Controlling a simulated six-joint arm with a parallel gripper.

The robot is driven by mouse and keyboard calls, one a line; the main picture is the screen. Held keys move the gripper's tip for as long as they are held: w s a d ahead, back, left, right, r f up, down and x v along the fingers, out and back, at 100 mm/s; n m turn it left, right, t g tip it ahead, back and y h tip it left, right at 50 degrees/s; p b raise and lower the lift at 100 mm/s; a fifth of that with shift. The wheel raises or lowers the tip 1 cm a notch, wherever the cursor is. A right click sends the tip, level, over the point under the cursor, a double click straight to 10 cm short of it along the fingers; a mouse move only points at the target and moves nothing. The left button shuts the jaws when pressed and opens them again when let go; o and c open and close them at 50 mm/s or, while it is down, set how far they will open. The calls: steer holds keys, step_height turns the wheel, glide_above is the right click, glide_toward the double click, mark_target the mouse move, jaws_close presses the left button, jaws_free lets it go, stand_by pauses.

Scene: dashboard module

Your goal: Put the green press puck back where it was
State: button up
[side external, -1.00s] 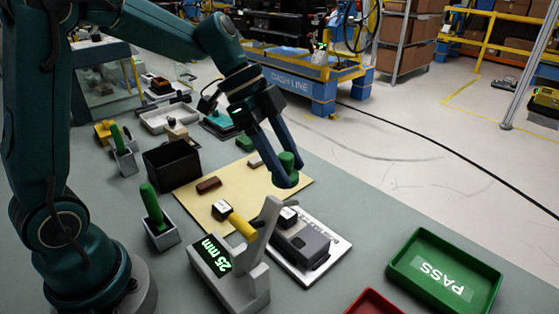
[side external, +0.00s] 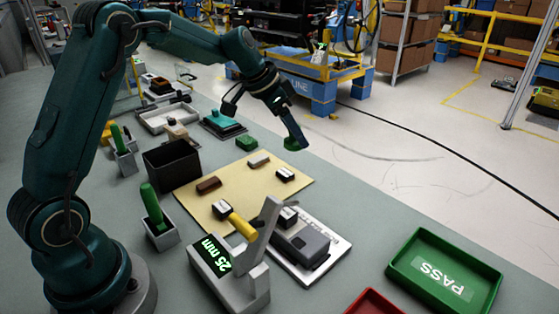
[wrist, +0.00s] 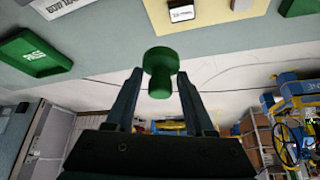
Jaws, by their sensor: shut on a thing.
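The green press puck (side external: 291,143) is held at the end of my gripper (side external: 298,146), past the far right edge of the yellow mat. In the wrist view the puck (wrist: 161,62) has a wide round head and a narrower stem. The two fingers of my gripper (wrist: 159,80) are shut on it, one on each side. In the wrist view the pale floor is behind its lower part. Its exact height above the bench cannot be told.
The yellow mat (side external: 222,200) carries several small blocks. A green block (side external: 247,143) lies near its far edge. The grey gauge (side external: 225,275) reads 25 mm. A black bin (side external: 172,163) and green PASS tray (side external: 405,262) stand on the bench.

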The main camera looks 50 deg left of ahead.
steer(key=w+d+f, duration=0.1)
steer(key=d+f, duration=0.1)
steer(key=d, duration=0.1)
steer(key=w+d+f, duration=0.1)
steer(key=d+f, duration=0.1)
steer(key=d, duration=0.2)
steer(key=w+d+f, duration=0.2)
steer(key=d, duration=0.1)
steer(key=shift+d+f, duration=0.2)
steer(key=shift+f, duration=2.15)
steer(key=shift+f, duration=0.2)
steer(key=o, duration=1.2)
steer(key=shift+r, duration=0.1)
